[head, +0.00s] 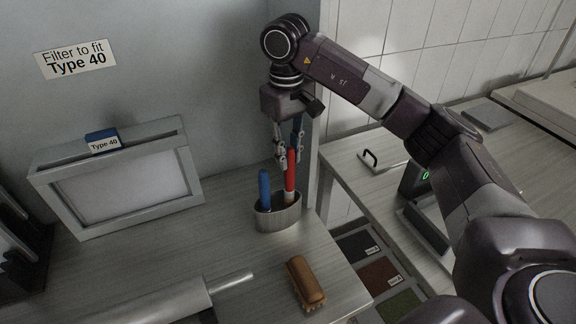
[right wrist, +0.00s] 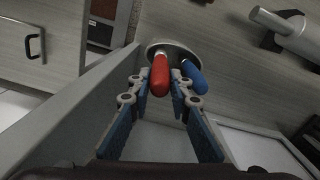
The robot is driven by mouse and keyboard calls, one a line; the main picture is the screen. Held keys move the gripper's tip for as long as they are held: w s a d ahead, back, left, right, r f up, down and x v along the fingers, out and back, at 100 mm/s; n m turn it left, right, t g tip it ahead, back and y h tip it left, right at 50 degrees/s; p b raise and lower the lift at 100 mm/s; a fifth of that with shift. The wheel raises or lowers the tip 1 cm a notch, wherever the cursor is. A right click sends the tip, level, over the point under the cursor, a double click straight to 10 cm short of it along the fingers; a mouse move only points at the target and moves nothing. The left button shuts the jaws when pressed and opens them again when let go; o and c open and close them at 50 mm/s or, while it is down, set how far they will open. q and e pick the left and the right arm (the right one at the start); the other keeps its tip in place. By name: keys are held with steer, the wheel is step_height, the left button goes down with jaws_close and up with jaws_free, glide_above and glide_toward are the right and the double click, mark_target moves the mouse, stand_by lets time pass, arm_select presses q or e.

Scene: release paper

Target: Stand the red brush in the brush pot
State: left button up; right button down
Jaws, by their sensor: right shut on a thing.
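The red brush (head: 290,184) is upright, with its lower end inside the grey ribbed brush pot (head: 278,219) and hidden by the pot's wall. A blue brush (head: 264,188) stands beside it on the left in the same pot. My right gripper (head: 288,158) points down above the pot and is shut on the upper part of the red brush. In the right wrist view the red handle (right wrist: 159,76) lies between the fingertips, with the blue handle (right wrist: 195,78) close to the right finger. My left gripper is not in view.
A brown wooden-backed hand brush (head: 304,282) lies on the bench in front of the pot. A grey framed filter (head: 120,185) stands at left. A metal roller (head: 175,305) lies at front. A wall edge (head: 316,170) rises just right of the pot.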

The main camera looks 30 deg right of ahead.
mark_target(289, 179)
step_height(289, 179, down, 4)
steer(key=shift+w+r+p, duration=0.1)
steer(key=shift+p, duration=0.8)
steer(key=shift+f, duration=0.2)
steer(key=shift+f, duration=0.1)
steer(key=shift+f+b, duration=0.15)
steer(key=shift+b, duration=0.15)
steer(key=c, duration=1.8)
jaws_free()
steer(key=shift+o, duration=0.2)
